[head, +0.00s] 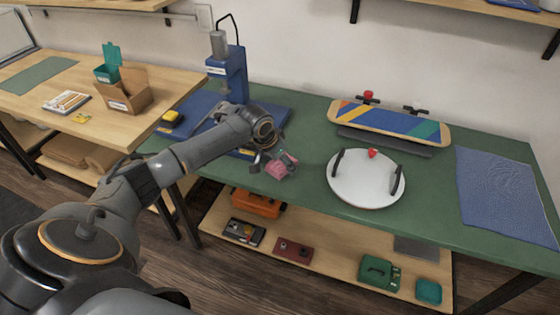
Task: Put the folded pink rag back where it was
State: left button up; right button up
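The pink rag (280,169) shows as a small crumpled-looking pink shape on or just above the green bench top (310,215), near its front edge. My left gripper (274,160) is right at the rag, its arm reaching in from the left. Its fingers partly cover the rag. I cannot tell whether they are closed on it or only around it, or whether the rag touches the bench. My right gripper is not in view.
A white round plate (360,188) with dark upright pieces and a red knob stands right of the rag. Behind it is a striped skateboard deck (390,122). A blue cloth (507,195) lies far right. A blue press (232,75) stands behind my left arm.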

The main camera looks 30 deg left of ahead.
pick_arm(q)
jog(key=shift+r, duration=0.15)
jog(key=v, duration=1.2)
jog(key=shift+a, duration=0.1)
